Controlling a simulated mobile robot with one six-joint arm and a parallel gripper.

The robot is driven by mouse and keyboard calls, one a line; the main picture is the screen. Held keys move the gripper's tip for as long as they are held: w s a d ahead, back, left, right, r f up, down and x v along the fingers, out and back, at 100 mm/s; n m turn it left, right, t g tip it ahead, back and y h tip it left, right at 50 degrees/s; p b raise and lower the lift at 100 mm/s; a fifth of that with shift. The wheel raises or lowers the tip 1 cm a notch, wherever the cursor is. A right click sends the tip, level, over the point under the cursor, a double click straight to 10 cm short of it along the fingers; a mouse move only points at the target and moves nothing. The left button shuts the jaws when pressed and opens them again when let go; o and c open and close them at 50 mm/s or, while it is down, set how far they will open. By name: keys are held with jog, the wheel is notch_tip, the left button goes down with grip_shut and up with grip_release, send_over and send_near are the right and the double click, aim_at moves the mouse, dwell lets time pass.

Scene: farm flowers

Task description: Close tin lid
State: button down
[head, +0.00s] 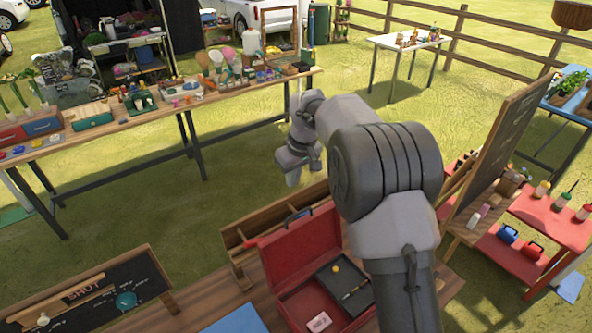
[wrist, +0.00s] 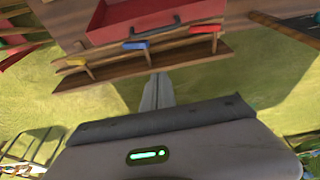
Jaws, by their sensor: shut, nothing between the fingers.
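The red tin (head: 283,300) stands on the wooden table with its lid (head: 305,245) raised open at the far side. A dark handle shows at the lid's top edge. Inside the tin are a dark tray or book with a yellow round spot, a pen and a pale card. The lid (wrist: 125,20) and its handle (wrist: 154,28) also show at the top of the wrist view. My gripper (head: 293,183) is beyond the table's far edge, behind the lid and apart from it. In the wrist view my gripper (wrist: 158,82) has its fingers together and empty, over grass.
A wooden rack (wrist: 100,66) with blue-handled and red-handled tools runs along the table edge between my gripper and the tin. A chalkboard easel (head: 500,150) stands at the right. A long stall table (head: 190,100) is at the back left. Open grass lies between.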

jog(key=s+x, duration=0.1)
jog(key=x, duration=0.8)
jog(key=s+d, duration=0.2)
jog(key=s, duration=0.1)
jog(key=shift+d+r, duration=0.15)
jog(key=shift+b, duration=0.45)
